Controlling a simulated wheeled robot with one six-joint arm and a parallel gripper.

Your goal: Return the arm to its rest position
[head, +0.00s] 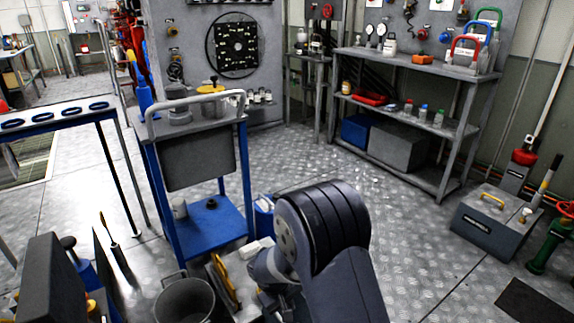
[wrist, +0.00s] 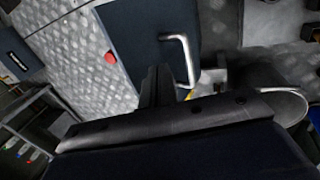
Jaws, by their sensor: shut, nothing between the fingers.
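My arm (head: 325,220) is folded in the lower middle of the head view, with its dark ribbed joint uppermost. My gripper (wrist: 157,82) shows in the wrist view as two dark fingers close together, with nothing held between them. In the head view the gripper's fingers cannot be made out behind the arm. In the wrist view a silver bent handle (wrist: 187,58) on a dark blue panel (wrist: 145,30) lies just beyond the fingers. I cannot tell whether they touch.
A blue cart (head: 212,222) and a grey bucket (head: 185,300) stand left of my arm. A toolbox (head: 490,228) lies on the floor at the right. A shelf bench (head: 420,67) stands at the back. The tread-plate floor (head: 400,230) between is clear.

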